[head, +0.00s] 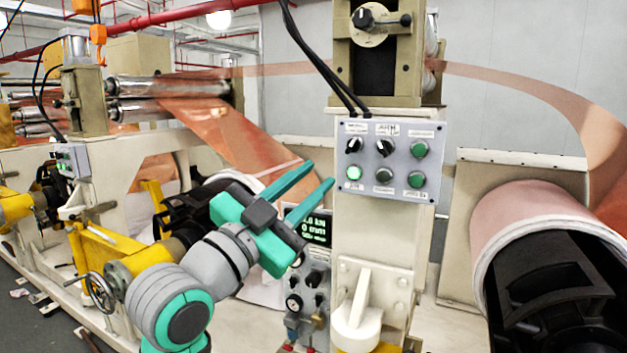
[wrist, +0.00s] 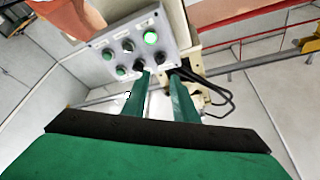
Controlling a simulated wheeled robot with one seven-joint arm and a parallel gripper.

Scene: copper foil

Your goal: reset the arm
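My teal gripper (head: 323,172) is up in front of the machine, a little left of the grey control panel (head: 400,158) in the head view. Its two fingers are parted with nothing between them. In the wrist view the fingers (wrist: 159,78) also stand apart, and their tips overlap the lower edge of the control panel (wrist: 108,52). I cannot tell from these frames whether a finger touches the panel. The panel has black selector knobs and round buttons. One green button (head: 354,172) is brightly lit, and it glows in the wrist view (wrist: 150,38) too.
The cream post (head: 370,235) carries the panel. A small display (head: 316,226) and gauges sit below my gripper. A foil roll (head: 530,215) with a black core stands at right. Copper foil (head: 225,125) and steel rollers (head: 165,87) lie at left. Black cables hang above the panel.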

